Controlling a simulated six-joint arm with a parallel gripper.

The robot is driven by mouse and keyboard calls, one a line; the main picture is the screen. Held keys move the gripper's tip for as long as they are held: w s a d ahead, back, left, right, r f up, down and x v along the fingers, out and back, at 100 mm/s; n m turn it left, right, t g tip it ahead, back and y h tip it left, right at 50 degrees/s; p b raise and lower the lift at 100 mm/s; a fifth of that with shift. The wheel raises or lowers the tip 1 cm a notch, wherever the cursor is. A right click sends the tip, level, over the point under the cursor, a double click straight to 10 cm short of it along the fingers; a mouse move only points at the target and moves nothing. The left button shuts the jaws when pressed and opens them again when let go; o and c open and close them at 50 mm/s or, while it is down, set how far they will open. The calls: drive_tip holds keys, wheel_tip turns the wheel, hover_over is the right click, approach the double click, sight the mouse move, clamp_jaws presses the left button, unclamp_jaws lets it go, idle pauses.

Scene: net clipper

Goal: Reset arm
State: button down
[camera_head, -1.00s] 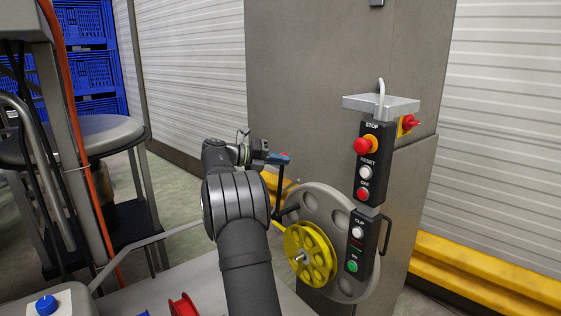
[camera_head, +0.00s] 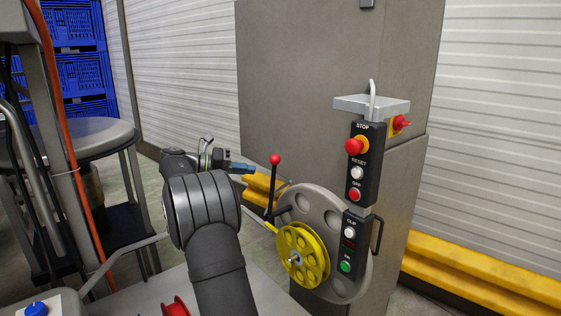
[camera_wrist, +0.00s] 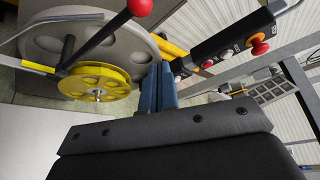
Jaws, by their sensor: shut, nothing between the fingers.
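My arm rises from the bottom of the head view, and my gripper (camera_head: 241,168) points right, with its blue fingers together and nothing held. The blue fingers also show shut and empty in the wrist view (camera_wrist: 158,88). A lever with a red ball knob (camera_head: 275,159) stands just right of my fingertips in the head view. In the wrist view the red knob (camera_wrist: 139,7) is at the top, above and left of the fingers. A gap shows between fingers and knob.
A grey wheel with a yellow spool (camera_head: 303,254) is below the lever. The control panel (camera_head: 361,165) with STOP, RESET and CLIP buttons hangs right of it. A grey cabinet (camera_head: 300,95) stands behind. A round stool-like top (camera_head: 88,137) is at left. A red reel (camera_head: 176,307) lies low.

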sight(272, 160)
drive_tip(key=shift+d, duration=0.1)
drive_tip(key=w+d, duration=0.1)
drive_tip(key=d, duration=0.2)
drive_tip(key=w+d, duration=0.1)
drive_tip(key=d, duration=0.2)
drive_tip(key=w+d+r, duration=0.1)
drive_tip(key=d, duration=0.2)
drive_tip(key=shift+w+r, duration=0.1)
drive_tip(key=shift+w, duration=0.1)
drive_tip(key=shift+w+a+f, duration=0.3)
drive_tip(key=shift+w+a, duration=0.3)
drive_tip(key=shift+w, duration=0.3)
drive_tip(key=shift+w+a+f, duration=0.1)
drive_tip(key=shift+w+a, duration=0.4)
drive_tip(key=shift+w, duration=0.1)
